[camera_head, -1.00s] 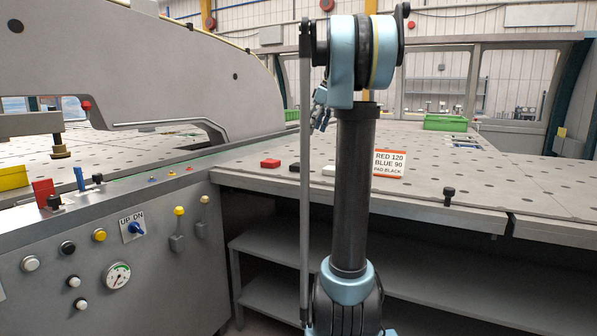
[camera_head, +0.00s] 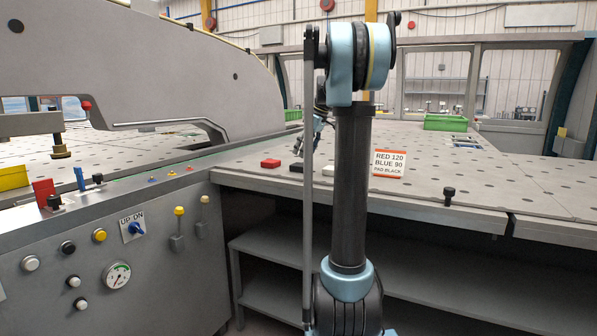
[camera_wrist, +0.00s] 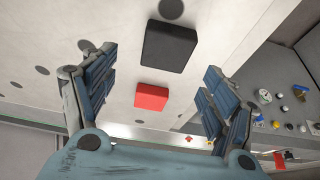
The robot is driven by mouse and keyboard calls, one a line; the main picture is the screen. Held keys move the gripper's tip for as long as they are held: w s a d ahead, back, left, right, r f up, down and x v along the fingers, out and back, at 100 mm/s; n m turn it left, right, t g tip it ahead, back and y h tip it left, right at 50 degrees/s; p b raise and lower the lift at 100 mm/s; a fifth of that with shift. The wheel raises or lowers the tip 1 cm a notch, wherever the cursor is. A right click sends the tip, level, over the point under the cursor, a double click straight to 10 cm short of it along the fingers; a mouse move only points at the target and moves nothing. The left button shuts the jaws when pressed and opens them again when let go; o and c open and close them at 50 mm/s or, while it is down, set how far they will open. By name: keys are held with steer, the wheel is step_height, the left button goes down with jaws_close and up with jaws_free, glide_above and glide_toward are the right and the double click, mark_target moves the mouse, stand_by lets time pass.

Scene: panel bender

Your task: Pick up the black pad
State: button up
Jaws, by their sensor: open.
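The black pad (camera_head: 296,167) lies flat on the grey perforated table, between a red pad (camera_head: 270,163) and a white pad (camera_head: 328,170). My arm's rod passes close in front of its right side. In the wrist view the black pad (camera_wrist: 170,46) shows whole, beyond the red pad (camera_wrist: 152,96). My gripper (camera_wrist: 158,72) is open and empty, its two blue-padded fingers spread wide. In the head view my gripper (camera_head: 313,138) is partly hidden behind my arm, above the table near the black pad. No contact with the pad shows.
A sign (camera_head: 388,163) reading "RED 120 BLUE 90 PAD BLACK" stands right of the pads. A black knob (camera_head: 449,194) is near the table's front edge. A green bin (camera_head: 446,122) sits at the back. The control panel (camera_head: 110,250) and large machine arm (camera_head: 150,70) occupy the left.

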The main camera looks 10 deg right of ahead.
mark_target(299, 164)
steer(key=shift+s+x, duration=0.15)
steer(key=shift+x, duration=1.3)
steer(key=shift+s+x, duration=0.1)
steer(key=shift+x, duration=1.4)
steer(key=shift+a, duration=0.1)
steer(key=c, duration=1.2)
